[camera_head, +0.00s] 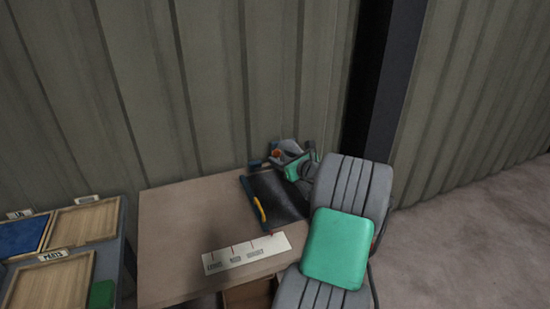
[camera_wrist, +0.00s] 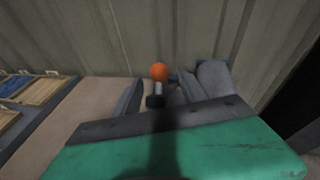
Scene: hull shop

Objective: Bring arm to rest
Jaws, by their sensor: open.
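My gripper (camera_head: 272,156) is over the far edge of the brown table (camera_head: 185,215), near the ribbed wall. It is open. My grey arm with green panels reaches in from the lower right. A small orange round thing (camera_head: 275,153) shows by my gripper. In the wrist view the orange thing (camera_wrist: 159,72) appears above a dark stem, between grey shapes; I cannot tell whether it touches my gripper. A large green panel with a dark edge fills the bottom of that view.
A dark mat or tray (camera_head: 277,196) with a blue edge and a yellow handle-like piece (camera_head: 260,209) lies on the table. A white marked strip (camera_head: 246,253) lies in front. Labelled wooden trays (camera_head: 87,220) and a blue one (camera_head: 22,237) stand left. The table's left part is clear.

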